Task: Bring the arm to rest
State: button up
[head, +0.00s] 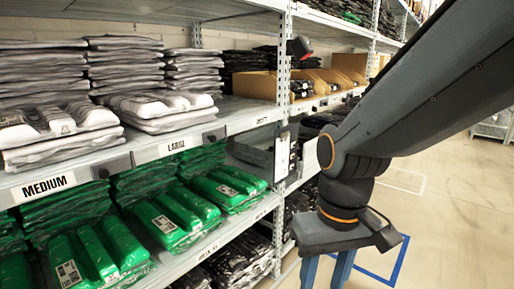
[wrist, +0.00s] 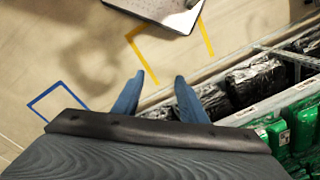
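My gripper (head: 325,273) hangs at the lower right of the head view, in front of the shelving and pointing down. Its two blue fingers stand apart with nothing between them. In the wrist view my gripper (wrist: 158,92) is also open and empty, with floor visible between and beyond the fingers. The arm comes in from the upper right and bends at the wrist. The fingertips are cut off at the bottom of the head view.
A metal shelf rack (head: 240,118) fills the left and middle, with stacked grey garments (head: 60,130) above green bagged ones (head: 175,215). Cardboard bins (head: 255,86) stand farther along. Blue tape (head: 400,262) marks the floor at right, which is open.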

jog(key=d+r+m+p, duration=0.2)
jog(key=d+r+p, duration=0.5)
jog(key=p, duration=0.6)
jog(key=shift+s+d+r+h+p, duration=0.15)
jog(key=shift+d+r+h+p, duration=0.15)
jog(key=shift+d+r+p, duration=0.15)
